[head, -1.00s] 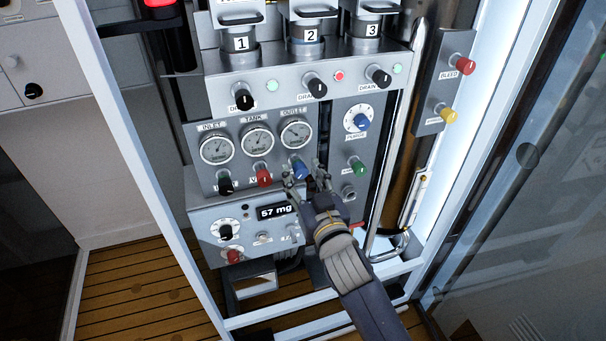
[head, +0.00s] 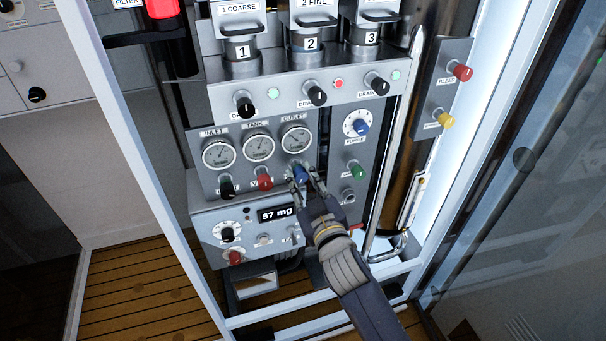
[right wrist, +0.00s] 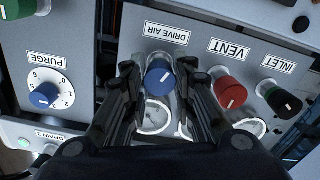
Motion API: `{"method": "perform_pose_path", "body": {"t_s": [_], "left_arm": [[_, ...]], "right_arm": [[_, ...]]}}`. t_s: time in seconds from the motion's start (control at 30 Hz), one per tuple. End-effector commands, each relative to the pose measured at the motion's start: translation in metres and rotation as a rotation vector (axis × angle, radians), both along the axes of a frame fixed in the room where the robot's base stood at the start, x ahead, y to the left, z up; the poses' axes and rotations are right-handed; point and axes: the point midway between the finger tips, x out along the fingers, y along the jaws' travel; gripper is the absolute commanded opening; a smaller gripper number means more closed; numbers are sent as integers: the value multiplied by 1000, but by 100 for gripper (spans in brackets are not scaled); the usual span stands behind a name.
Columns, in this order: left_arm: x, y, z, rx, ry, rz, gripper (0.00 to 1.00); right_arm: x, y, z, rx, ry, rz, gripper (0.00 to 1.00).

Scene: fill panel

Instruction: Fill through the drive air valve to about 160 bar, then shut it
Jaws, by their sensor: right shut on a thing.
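The blue drive air valve knob (head: 300,174) sits under the outlet gauge (head: 295,138) on the grey panel. In the right wrist view the blue knob (right wrist: 159,79) lies between my fingers, under the DRIVE AIR label (right wrist: 167,35). My right gripper (head: 304,184) is shut on this knob; its fingers (right wrist: 160,85) flank it on both sides. The gauge's needle is too small to read. The inlet (head: 219,153) and tank (head: 258,147) gauges are beside it. My left gripper is not in view.
The red vent knob (right wrist: 231,92) and black inlet knob (right wrist: 282,100) are close beside the drive air knob. A blue purge dial (head: 361,126) and green knob (head: 356,172) are to the right. White frame posts border the panel.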

Motion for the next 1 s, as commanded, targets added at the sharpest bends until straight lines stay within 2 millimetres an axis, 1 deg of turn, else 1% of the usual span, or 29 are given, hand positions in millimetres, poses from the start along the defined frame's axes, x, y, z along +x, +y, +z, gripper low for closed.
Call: {"method": "perform_pose_path", "body": {"t_s": [0.03, 0.13, 0.4, 0.43, 0.47, 0.5, 0.87, 0.97, 1.0], "left_arm": [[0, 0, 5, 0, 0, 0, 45], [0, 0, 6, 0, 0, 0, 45], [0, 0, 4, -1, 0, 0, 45], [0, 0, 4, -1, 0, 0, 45], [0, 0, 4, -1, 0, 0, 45], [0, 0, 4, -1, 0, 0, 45], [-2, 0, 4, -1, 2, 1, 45], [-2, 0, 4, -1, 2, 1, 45], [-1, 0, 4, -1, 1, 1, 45]], "right_arm": [[0, -1, 2, -38, -11, -2, 1], [0, -1, 1, -79, -25, -1, 1], [0, -1, 0, -82, -27, -1, 1], [0, -1, 0, -82, -27, -1, 29], [0, -1, 0, -82, -27, -1, 36], [0, -1, 0, -81, -27, -1, 45], [-1, -1, 0, -80, -26, -1, 46], [-7, -3, -1, -79, -25, -1, 46], [-12, -5, -1, -80, -24, -1, 46]]}}
